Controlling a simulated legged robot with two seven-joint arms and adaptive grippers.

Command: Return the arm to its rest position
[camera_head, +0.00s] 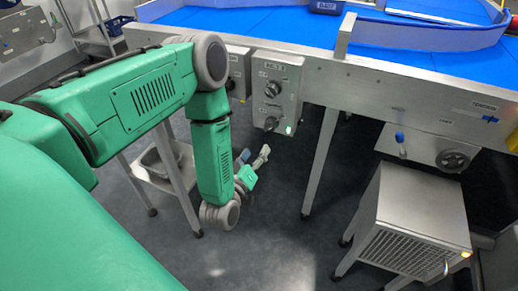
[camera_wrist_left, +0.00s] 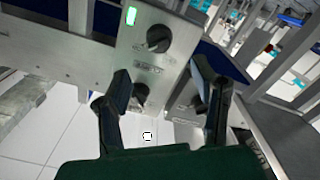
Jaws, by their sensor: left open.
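My left arm (camera_head: 120,95) is green and comes in from the left in the head view, with its forearm hanging down in front of the conveyor's side. My left gripper (camera_head: 254,158) is below the control box, partly behind the forearm. In the left wrist view the two dark fingers of the left gripper (camera_wrist_left: 161,72) stand apart with nothing between them. Behind them is the control box (camera_wrist_left: 120,35) with black knobs and a lit green light. My right gripper is in neither view.
The blue-belted conveyor (camera_head: 235,22) has a metal side frame, and the control box (camera_head: 277,85) hangs on it. A conveyor leg (camera_head: 320,160) stands right of the gripper. A metal cabinet (camera_head: 420,215) stands at lower right, and a low shelf (camera_head: 165,170) at left. Open floor lies below the gripper.

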